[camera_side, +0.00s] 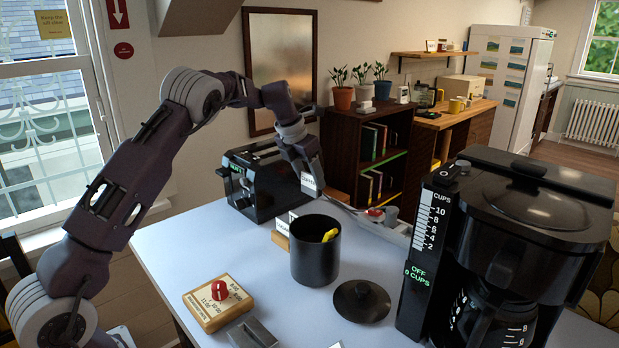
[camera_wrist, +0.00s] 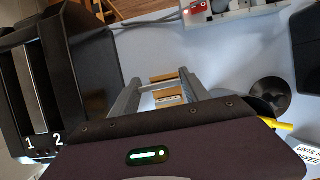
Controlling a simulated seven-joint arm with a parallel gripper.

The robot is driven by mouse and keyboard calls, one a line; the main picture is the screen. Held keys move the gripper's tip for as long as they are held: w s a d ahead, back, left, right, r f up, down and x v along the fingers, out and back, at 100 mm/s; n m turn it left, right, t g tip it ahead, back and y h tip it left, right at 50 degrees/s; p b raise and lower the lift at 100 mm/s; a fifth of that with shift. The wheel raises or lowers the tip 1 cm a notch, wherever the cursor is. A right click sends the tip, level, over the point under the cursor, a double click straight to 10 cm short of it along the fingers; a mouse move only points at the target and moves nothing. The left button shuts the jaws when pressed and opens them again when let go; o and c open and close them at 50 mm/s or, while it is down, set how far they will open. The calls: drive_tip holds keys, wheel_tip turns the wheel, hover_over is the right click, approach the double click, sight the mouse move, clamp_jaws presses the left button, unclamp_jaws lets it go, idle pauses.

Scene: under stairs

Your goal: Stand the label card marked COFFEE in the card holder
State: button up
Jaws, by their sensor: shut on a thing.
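My gripper (camera_side: 308,172) is shut on a small white card (camera_side: 308,184), held up beside the toaster and above the table. The print on this card is too small to read in the side view. In the wrist view my gripper's fingers (camera_wrist: 160,82) are some way apart, with pale and wooden pieces between and beyond them. A low wooden holder (camera_side: 280,241) stands on the table behind the black canister, with a white card (camera_side: 283,226) at it. The canister partly hides this holder.
A black toaster (camera_side: 262,183) stands close on the left. The black canister (camera_side: 315,258) holds something yellow; its lid (camera_side: 361,301) lies to the right. A coffee maker (camera_side: 510,235) fills the right. A wooden board with a red dial (camera_side: 217,300) lies in front. A power strip (camera_side: 385,226) lies behind.

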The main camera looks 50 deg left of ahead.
sight(309, 174)
wheel_tip(309, 174, up, 5)
drive_tip(key=shift+f, duration=0.1)
drive_tip(key=s+d+m+h, duration=0.1)
drive_tip(key=s+d+m, duration=0.1)
drive_tip(key=m, duration=0.1)
drive_tip(key=s+d+m+g+h, duration=0.1)
drive_tip(key=s+d+m, duration=0.2)
drive_tip(key=s+d+f+m+h, duration=0.1)
drive_tip(key=s+d+m, duration=0.1)
drive_tip(key=d+m, duration=0.1)
drive_tip(key=shift+s+m, duration=0.3)
drive_tip(key=shift+s, duration=0.05)
drive_tip(key=s+d+m+g+y, duration=0.1)
drive_tip(key=s+d+m+g, duration=0.4)
drive_tip(key=s+m, duration=0.75)
drive_tip(key=s+d+m+g+y, duration=0.25)
drive_tip(key=s+d+m, duration=0.45)
drive_tip(key=s+m, duration=0.55)
drive_tip(key=shift+m+h, duration=0.25)
drive_tip(key=shift+m, duration=0.45)
drive_tip(key=shift+s+f, duration=0.15)
drive_tip(key=shift+f, duration=5.55)
drive_tip(key=shift+f, duration=1.4)
